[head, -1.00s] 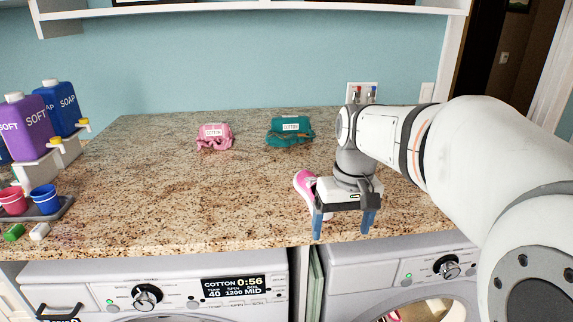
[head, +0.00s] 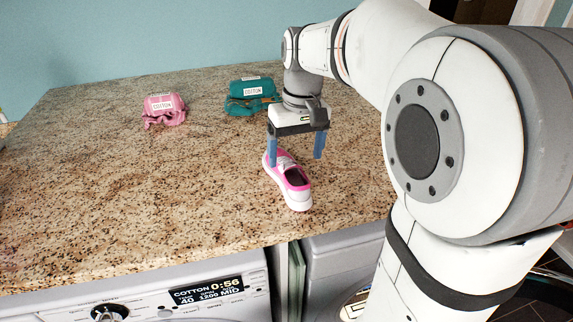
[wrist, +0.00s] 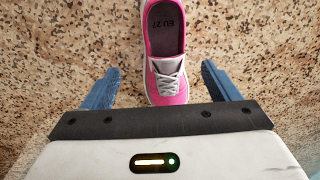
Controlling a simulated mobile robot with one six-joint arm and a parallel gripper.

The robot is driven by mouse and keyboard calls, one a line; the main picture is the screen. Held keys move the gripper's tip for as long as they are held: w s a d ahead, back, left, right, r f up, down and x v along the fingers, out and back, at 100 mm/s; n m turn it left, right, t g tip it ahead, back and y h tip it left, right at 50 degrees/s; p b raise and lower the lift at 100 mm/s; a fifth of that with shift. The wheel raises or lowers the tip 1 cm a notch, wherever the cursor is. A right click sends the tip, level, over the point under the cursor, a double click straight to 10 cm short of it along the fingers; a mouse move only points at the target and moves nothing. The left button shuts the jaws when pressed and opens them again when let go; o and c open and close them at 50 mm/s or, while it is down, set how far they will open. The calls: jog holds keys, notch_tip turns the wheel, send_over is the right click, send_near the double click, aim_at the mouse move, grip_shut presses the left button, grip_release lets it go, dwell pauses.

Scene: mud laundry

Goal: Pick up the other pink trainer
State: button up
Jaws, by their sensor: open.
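One pink trainer (head: 288,180) with a white sole and grey laces stands upright on the granite worktop, near its front edge. My gripper (head: 296,158) is open and empty, pointing down over the toe end of the trainer. In the wrist view the trainer (wrist: 166,60) runs away from me, its toe between the two blue fingers of my gripper (wrist: 160,82). A gap shows on each side of the shoe, and neither finger seems to touch it. The insole reads EU 27.
A pink bundle (head: 164,110) and a teal bundle (head: 251,97), both labelled COTTON, lie behind on the worktop (head: 120,200). The left and middle of the worktop are clear. A washing machine (head: 150,295) with a lit display stands below the front edge.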

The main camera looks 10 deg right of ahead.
aim_at(293, 181)
jog(key=f, duration=0.4)
jog(key=s+f+p, duration=0.1)
jog(key=f, duration=0.1)
jog(key=shift+a+f, duration=0.15)
jog(key=shift+a, duration=0.25)
jog(key=c, duration=1.1)
